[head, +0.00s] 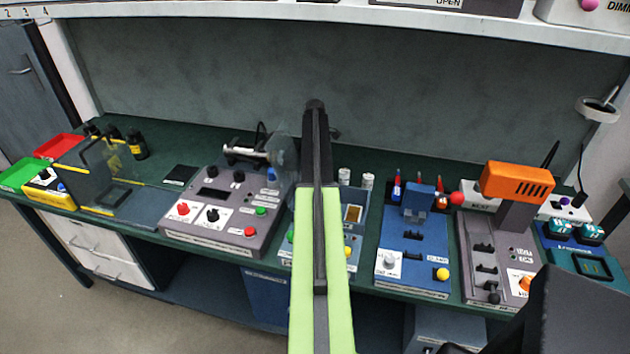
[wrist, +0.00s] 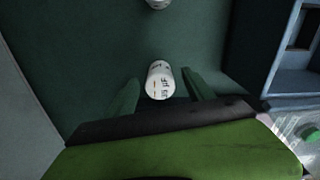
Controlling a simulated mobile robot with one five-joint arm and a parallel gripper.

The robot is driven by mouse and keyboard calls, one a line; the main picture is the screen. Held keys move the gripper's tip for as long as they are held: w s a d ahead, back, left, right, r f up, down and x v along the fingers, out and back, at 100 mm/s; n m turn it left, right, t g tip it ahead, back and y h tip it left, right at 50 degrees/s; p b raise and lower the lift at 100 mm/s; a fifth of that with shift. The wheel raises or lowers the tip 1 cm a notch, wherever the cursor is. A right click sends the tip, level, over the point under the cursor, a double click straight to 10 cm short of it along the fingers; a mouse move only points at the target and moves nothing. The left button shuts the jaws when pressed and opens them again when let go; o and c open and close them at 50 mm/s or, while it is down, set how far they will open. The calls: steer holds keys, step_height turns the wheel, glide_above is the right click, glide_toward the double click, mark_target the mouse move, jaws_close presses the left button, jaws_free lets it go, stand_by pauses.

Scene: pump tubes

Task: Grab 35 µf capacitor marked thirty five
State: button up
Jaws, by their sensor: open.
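My gripper (wrist: 160,75) is open, with one green finger on each side of this capacitor and a gap on both sides. A second white capacitor (wrist: 158,3) is cut off by the top edge. In the head view two white capacitors (head: 344,177) (head: 368,181) stand side by side right of my arm. My gripper is hidden there.
A blue panel (head: 412,250) with a yellow knob and a grey panel with an orange tool (head: 517,182) stand to the right. A grey control panel (head: 228,212) stands left. A blue-grey unit (wrist: 300,55) lies right in the wrist view. A shelf (head: 330,20) runs above.

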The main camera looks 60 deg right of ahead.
steer(key=shift+f, duration=0.2)
steer(key=shift+c, duration=0.3)
jaws_close()
steer(key=shift+r+p, duration=0.15)
steer(key=shift+p, duration=0.2)
